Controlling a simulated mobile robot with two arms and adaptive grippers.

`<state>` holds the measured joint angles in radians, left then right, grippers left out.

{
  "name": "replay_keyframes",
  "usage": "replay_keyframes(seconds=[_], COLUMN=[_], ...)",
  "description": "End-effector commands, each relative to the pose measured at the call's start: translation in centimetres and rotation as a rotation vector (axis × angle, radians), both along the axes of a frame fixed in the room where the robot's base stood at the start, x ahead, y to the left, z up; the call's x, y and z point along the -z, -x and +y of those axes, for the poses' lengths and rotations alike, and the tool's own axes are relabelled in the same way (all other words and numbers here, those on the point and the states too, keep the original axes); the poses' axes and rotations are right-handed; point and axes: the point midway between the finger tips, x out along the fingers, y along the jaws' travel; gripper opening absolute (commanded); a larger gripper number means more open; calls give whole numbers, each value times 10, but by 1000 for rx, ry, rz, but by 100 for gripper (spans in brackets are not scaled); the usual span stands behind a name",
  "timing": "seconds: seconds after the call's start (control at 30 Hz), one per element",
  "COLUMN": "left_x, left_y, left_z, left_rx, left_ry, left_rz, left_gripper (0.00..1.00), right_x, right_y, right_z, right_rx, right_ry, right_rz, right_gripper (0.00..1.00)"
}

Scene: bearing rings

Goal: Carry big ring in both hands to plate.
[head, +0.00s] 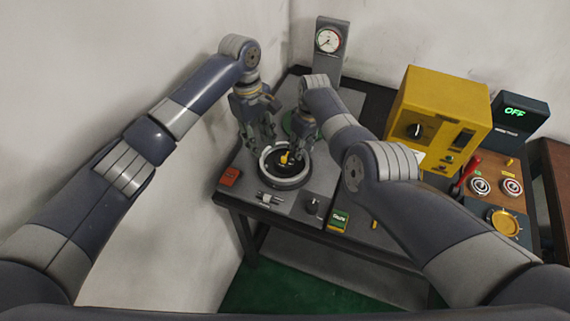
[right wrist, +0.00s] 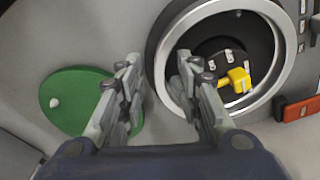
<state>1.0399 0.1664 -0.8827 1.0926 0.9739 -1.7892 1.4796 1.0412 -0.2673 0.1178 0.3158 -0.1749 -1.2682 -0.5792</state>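The big ring (head: 265,163) is a silver ring on the grey table, around a black round part (right wrist: 222,45) with a yellow handle (right wrist: 238,80). It also shows in the right wrist view (right wrist: 163,35). My left gripper (head: 260,140) points down at the ring's far left rim, its fingers apart; contact cannot be told.
A dial gauge (head: 328,40) stands at the back. A yellow box (head: 440,105) and an "OFF" display (head: 515,115) stand to the right. A red block (head: 230,176), a small metal part (head: 270,198) and a green-screened device (head: 339,219) lie near the front edge.

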Motion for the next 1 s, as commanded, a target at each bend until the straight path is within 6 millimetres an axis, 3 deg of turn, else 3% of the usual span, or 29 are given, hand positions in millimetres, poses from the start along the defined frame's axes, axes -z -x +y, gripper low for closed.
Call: replay_keyframes(seconds=[0.37,0.8,1.0], left_x=[0,1,1], left_y=[0,0,0], left_z=[0,0,0], left_rx=[0,0,0], left_ry=[0,0,0], left_rz=[0,0,0], left_gripper=[31,31,31], right_x=[-26,-95,-113], right_y=[3,8,10], right_z=[-2,-8,-9], right_rx=[1,0,0], right_ry=[-2,-1,-1], right_rz=[-3,-6,-2], right_gripper=[32,32,32])
